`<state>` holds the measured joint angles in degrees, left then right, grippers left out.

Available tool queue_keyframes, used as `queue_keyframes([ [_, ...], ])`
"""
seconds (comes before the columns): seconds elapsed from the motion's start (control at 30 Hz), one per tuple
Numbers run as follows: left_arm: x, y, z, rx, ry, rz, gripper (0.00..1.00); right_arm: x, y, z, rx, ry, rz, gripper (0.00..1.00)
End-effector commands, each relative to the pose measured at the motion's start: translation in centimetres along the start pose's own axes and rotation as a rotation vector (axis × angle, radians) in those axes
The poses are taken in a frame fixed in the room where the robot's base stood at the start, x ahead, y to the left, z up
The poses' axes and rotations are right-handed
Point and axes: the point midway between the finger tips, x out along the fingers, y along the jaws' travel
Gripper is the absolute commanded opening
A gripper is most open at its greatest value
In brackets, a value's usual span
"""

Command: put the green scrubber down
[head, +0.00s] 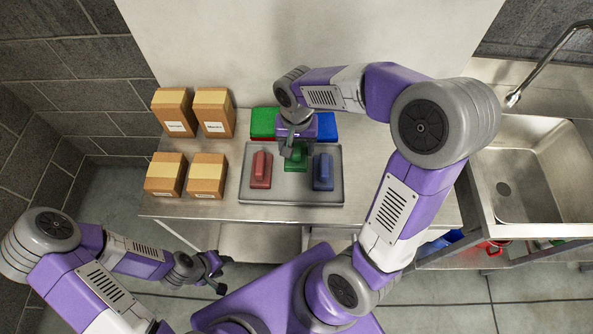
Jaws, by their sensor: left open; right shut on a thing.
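The green scrubber (295,160) is in the middle of the grey tray (290,197), between a red scrubber (261,170) on the left and a blue scrubber (323,171) on the right. My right gripper (294,150) is shut on the green scrubber from above. I cannot tell whether the scrubber touches the tray floor. Behind the tray are a green pad (263,122) and a blue pad (327,126); my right wrist hides what lies between them. My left gripper (219,275) is open and empty, low in front of the table edge.
Several cardboard boxes, such as the front left box (165,175), stand on the left of the steel table (220,207). A sink (530,180) with a faucet (545,65) is at the right. My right arm spans the table's right side.

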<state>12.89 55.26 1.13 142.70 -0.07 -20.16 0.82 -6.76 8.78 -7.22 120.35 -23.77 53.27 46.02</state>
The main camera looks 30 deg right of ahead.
Motion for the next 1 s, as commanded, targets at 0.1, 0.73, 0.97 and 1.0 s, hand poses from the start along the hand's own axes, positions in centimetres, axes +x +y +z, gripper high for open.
queue_keyframes([
  [0.1, 0.0, 0.0, 0.0, 0.000, 0.000, 0.000, 0.43, 0.0, 0.0, 0.0, 0.000, 0.001, 0.000, 0.39],
  [0.73, 1.9, -0.7, -0.1, 0.000, 0.000, 0.000, 0.43, 7.7, 0.1, 0.1, 0.000, -0.002, 0.004, 0.39],
  [0.97, 2.3, -0.8, -0.1, 0.000, 0.000, 0.000, 0.43, 9.7, 0.0, 0.0, 0.000, 0.001, 0.001, 0.39],
  [1.0, 2.3, -0.8, -0.1, 0.000, 0.000, 0.000, 0.43, 9.7, 0.0, 0.0, 0.000, 0.002, 0.001, 0.39],
])
